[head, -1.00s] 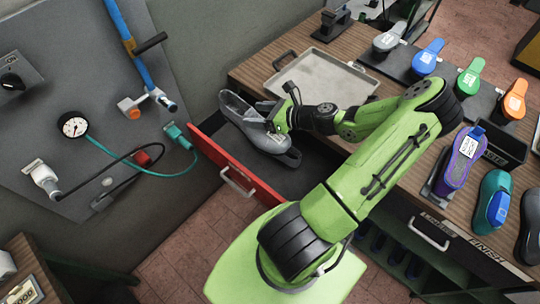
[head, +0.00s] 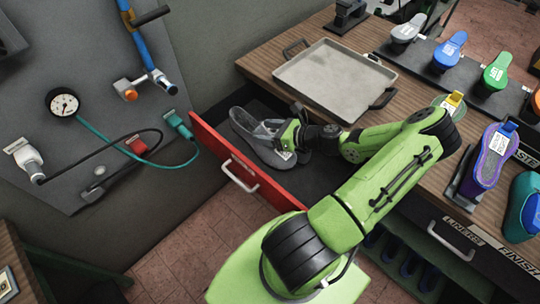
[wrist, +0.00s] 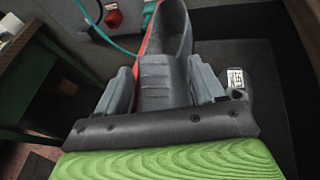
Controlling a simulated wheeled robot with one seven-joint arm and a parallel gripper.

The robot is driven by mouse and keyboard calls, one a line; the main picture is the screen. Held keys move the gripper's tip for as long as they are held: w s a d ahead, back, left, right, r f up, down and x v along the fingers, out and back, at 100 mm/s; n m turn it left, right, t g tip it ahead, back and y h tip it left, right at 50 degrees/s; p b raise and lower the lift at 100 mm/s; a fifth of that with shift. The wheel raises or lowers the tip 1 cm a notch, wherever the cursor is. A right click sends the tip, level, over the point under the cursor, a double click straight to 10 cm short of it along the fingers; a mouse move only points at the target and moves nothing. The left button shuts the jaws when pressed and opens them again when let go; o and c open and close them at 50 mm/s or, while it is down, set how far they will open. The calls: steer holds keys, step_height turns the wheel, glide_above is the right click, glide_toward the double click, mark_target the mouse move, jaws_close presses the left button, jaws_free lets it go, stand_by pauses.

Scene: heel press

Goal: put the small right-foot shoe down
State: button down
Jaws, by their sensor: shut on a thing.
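A grey shoe (head: 252,138) is in my gripper (head: 288,138), over or inside the open drawer (head: 270,187) with the red front. In the head view it lies low behind the red front, its opening toward the upper left. I cannot tell whether it touches the drawer floor. In the wrist view the shoe (wrist: 172,32) runs away from me between the two fingers of my gripper (wrist: 165,82). A white printed label (wrist: 237,78) shows right of the fingers on a dark grey part. My gripper hides part of the shoe.
A grey tray (head: 335,82) lies on the wooden bench above. A purple shoe (head: 490,160) stands at the right. A wall panel with a gauge (head: 63,103) and hoses is at the left.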

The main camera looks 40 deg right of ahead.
step_height(320, 180, down, 12)
steer(key=shift+f+b, duration=0.2)
steer(key=shift+b, duration=1)
steer(key=shift+c, duration=0.7)
jaws_free()
steer(key=shift+o, duration=0.4)
